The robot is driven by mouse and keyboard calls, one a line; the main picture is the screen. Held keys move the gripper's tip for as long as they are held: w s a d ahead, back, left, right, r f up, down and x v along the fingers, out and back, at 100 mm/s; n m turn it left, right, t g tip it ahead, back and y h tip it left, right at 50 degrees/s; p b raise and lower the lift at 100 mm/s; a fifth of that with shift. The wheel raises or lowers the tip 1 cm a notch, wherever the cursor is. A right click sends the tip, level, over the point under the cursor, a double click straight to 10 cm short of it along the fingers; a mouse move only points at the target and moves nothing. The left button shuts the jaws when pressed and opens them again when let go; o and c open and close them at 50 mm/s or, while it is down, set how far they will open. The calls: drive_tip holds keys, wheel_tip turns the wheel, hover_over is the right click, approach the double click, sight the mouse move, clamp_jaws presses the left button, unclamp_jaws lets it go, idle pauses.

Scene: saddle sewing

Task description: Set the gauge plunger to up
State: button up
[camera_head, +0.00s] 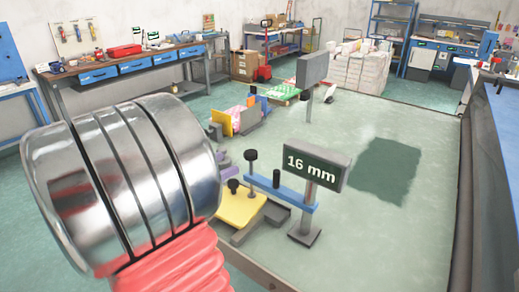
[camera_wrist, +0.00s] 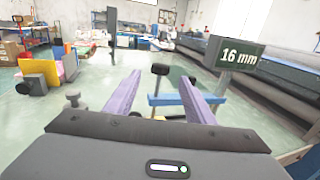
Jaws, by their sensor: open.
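The gauge has a blue bar (camera_head: 290,193) over a yellow plate (camera_head: 240,208), and its display (camera_head: 312,168) reads 16 mm. A black-topped upright stem (camera_head: 251,156), which looks like the plunger, rises behind the bar's left end. A shorter black post (camera_head: 276,178) stands on the bar. In the wrist view, a black knob (camera_wrist: 160,69) shows between the purple fingers of my gripper (camera_wrist: 160,77), apparently beyond their tips. My gripper is open and empty. In the head view, my arm hides most of it; a purple part (camera_head: 229,171) shows left of the gauge.
The display also shows in the wrist view (camera_wrist: 238,56), close to the right finger. A grey panel on a post (camera_head: 312,70) stands behind the gauge. Colored panels (camera_head: 236,118) lie to its left. Green floor is open at right; a long blue-topped machine (camera_head: 497,150) borders it.

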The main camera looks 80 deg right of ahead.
sight(256, 151)
drive_tip(key=shift+x, duration=6.85)
drive_tip(key=shift+c, duration=0.7)
clamp_jaws()
